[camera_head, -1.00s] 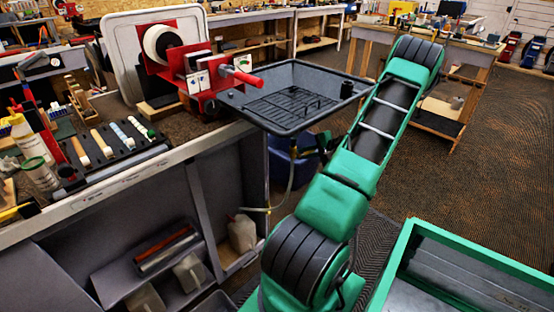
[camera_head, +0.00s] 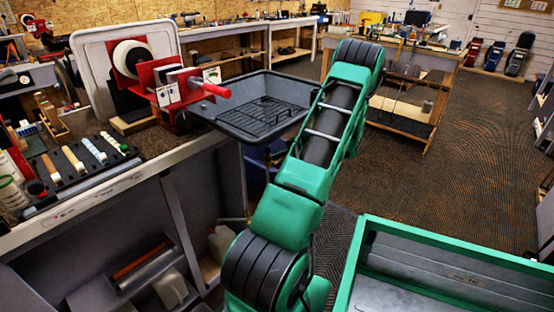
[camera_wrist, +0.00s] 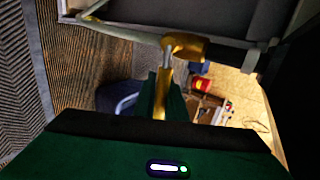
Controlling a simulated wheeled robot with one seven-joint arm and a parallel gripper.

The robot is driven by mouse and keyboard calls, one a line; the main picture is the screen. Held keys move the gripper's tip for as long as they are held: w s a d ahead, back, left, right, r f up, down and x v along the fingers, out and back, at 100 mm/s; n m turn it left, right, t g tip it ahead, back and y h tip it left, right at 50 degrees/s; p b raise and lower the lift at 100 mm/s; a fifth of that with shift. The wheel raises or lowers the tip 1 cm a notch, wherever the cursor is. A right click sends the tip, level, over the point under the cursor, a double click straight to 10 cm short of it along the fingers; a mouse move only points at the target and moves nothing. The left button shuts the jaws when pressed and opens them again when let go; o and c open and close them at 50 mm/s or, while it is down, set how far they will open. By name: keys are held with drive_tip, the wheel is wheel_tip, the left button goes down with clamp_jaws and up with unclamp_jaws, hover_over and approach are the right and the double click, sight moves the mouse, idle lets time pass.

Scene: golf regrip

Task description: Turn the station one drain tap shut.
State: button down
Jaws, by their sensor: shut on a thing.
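The drain tap's brass body (camera_wrist: 187,45) shows at the top middle of the wrist view, with a silver stem below it. A brass lever (camera_wrist: 160,98) runs down from the stem between the green fingers of my gripper (camera_wrist: 164,97), which is shut on it. A pale hose crosses behind the brass body. In the head view the dark drain pan (camera_head: 215,117) stands at the bench end, its right side partly covered by my green arm. The tap and my gripper are hidden behind my arm there.
A red clamp (camera_head: 208,87) and a white-framed panel (camera_head: 84,50) stand on the bench left of the pan. A blue bucket (camera_wrist: 112,97) is below the tap. A green-rimmed bin (camera_head: 450,238) stands at lower right. Open floor (camera_head: 460,140) lies beyond it.

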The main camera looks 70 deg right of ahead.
drive_tip(key=c, duration=1.8)
unclamp_jaws()
drive_tip(key=shift+s+a, duration=0.1)
drive_tip(key=v, duration=1)
drive_tip(key=shift+s+r, duration=0.2)
drive_tip(key=shift+s, duration=0.15)
drive_tip(key=shift+a, duration=0.1)
